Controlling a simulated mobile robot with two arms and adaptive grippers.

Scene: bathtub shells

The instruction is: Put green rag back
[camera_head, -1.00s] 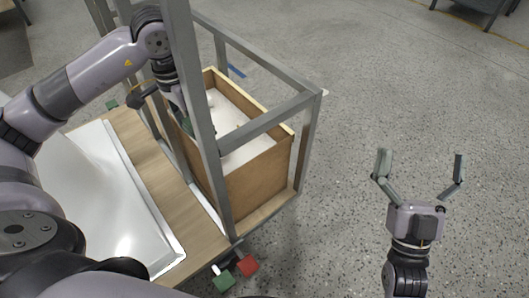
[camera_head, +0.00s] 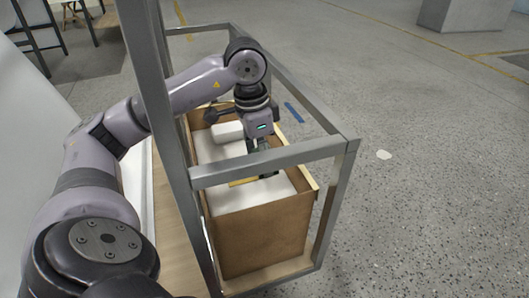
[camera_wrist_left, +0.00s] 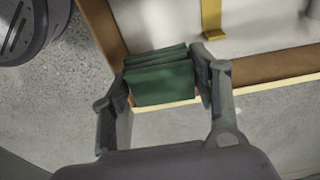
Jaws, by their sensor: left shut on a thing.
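The green rag (camera_wrist_left: 164,80) shows in the left wrist view as a folded, layered bundle between the fingers of my left gripper (camera_wrist_left: 160,65). The gripper is shut on it. In the wrist view the rag overlaps the corner of the wooden box's rim (camera_wrist_left: 262,72). In the head view my left gripper (camera_head: 263,165) points down over the right part of the wooden box (camera_head: 265,240); the rag is hidden or cannot be made out there. My right gripper is not in view.
The box holds white contents (camera_head: 224,168) with a yellow piece (camera_head: 243,182) on them. A grey metal frame (camera_head: 268,158) surrounds the box, with a bar across its near side and a post (camera_head: 160,110) on the left.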

